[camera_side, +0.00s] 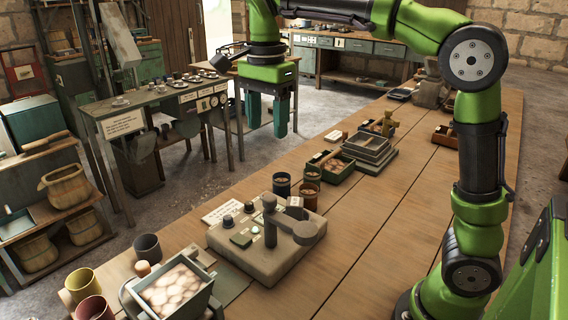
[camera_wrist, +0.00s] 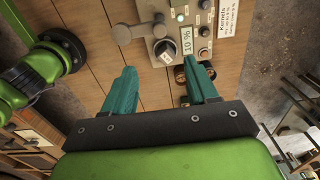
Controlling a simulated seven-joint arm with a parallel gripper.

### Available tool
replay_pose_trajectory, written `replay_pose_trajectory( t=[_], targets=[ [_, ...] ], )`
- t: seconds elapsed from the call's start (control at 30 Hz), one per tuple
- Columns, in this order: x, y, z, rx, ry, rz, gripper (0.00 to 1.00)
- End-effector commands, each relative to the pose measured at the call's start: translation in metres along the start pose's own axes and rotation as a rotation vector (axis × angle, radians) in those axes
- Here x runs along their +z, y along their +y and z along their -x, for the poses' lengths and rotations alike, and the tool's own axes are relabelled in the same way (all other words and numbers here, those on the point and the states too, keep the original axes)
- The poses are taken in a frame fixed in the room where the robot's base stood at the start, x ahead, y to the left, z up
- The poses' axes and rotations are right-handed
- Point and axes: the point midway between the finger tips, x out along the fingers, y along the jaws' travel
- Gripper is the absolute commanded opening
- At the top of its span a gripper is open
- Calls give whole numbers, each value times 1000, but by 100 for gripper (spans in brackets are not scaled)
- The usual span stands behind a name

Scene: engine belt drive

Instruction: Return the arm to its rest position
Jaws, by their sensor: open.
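My green arm with its gripper (camera_side: 264,122) hangs in the air above the far left edge of the wooden bench (camera_side: 395,215). The two teal fingers point down, stand apart and hold nothing. In the wrist view the open gripper (camera_wrist: 160,70) shows bare space between its fingers. A grey control unit (camera_side: 245,262) with knobs, a lever and a small light sits on the bench, below and nearer the camera than the gripper.
Two cups (camera_side: 281,185) stand beyond the control unit, near a green tray (camera_side: 335,170) and grey stacked boxes (camera_side: 370,150). A bin of pale round pieces (camera_side: 172,290) stands at the near end. A side table (camera_side: 150,97) with small items is at left. The bench's right part is largely clear.

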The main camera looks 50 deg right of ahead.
Motion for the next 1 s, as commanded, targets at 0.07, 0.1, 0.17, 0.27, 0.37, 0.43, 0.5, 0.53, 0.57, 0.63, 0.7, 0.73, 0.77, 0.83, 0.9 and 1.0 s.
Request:
replay_pose_trajectory(
  t=[0.07, 0.1, 0.17, 0.27, 0.37, 0.43, 0.5, 0.53, 0.57, 0.63, 0.7, 0.73, 0.77, 0.83, 0.9, 1.0],
  targets=[
    [-2, -4, -1, -21, 9, 64, 58],
    [-2, -7, -7, -29, 14, 127, 58],
    [-2, -7, -19, -41, 15, 255, 58],
    [-3, 5, -34, -106, 4, 499, 58],
    [-3, 26, -45, -201, -1, 723, 58],
    [-2, 44, -52, -280, 8, 864, 58],
    [-2, 64, -61, -363, 33, 988, 58],
    [-1, 73, -65, -399, 48, 1037, 58],
    [-1, 82, -69, -434, 65, 1078, 58],
    [-1, 102, -78, -506, 110, 1155, 58],
    [-1, 119, -87, -562, 152, 1198, 58],
    [-2, 125, -90, -581, 167, 1207, 58],
    [-2, 130, -93, -596, 180, 1210, 58],
    [-3, 141, -97, -621, 197, 1202, 58],
    [-4, 148, -98, -635, 205, 1190, 58],
    [-6, 150, -93, -653, 224, 1180, 58]
  ],
)
